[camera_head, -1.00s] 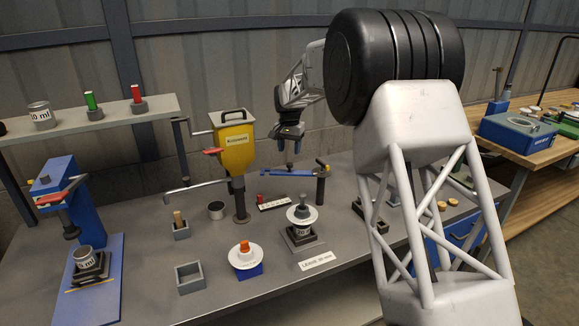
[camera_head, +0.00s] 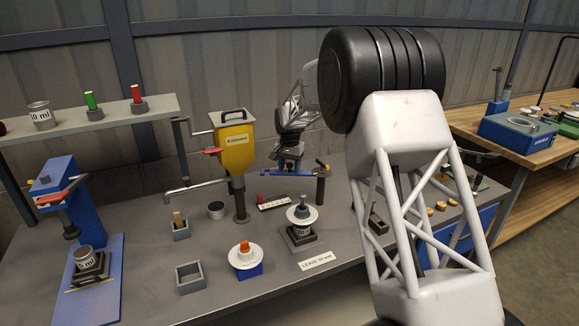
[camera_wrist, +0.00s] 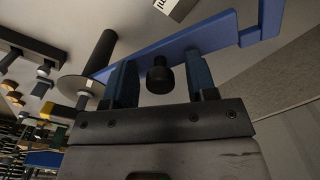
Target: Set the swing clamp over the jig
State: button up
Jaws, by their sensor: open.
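The swing clamp has a dark post (camera_head: 321,188) and a blue arm (camera_head: 285,173) reaching left, behind the jig rather than over it. The blue arm (camera_wrist: 185,38) crosses the wrist view, with a black knob (camera_wrist: 160,77) showing between the fingers. My gripper (camera_head: 288,166) is open, right at the clamp arm. In the wrist view its two blue fingers (camera_wrist: 162,68) are apart; contact with the arm cannot be told.
A yellow hopper (camera_head: 236,148) stands left of the clamp. A white disc with an orange top (camera_head: 244,248) and a grey square cup (camera_head: 190,277) stand in front. A "LEAVE" label (camera_head: 317,261) lies before the jig.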

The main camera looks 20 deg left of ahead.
aim_at(290, 169)
jog(key=shift+c, duration=0.2)
grip_shut()
jog(key=shift+s, duration=0.15)
jog(key=shift+s+d+r+n, duration=0.1)
jog(key=shift+s+d+n, duration=0.25)
jog(key=shift+s+n, duration=0.35)
jog(key=shift+s+d+n, duration=0.3)
jog(key=shift+s+n, duration=0.25)
jog(key=shift+n, duration=0.15)
jog(key=s+d+n, duration=0.5)
jog(key=d+n, duration=0.5)
jog(key=n, duration=0.1)
jog(key=shift+s, duration=0.2)
jog(key=shift+o, duration=0.2)
grip_release()
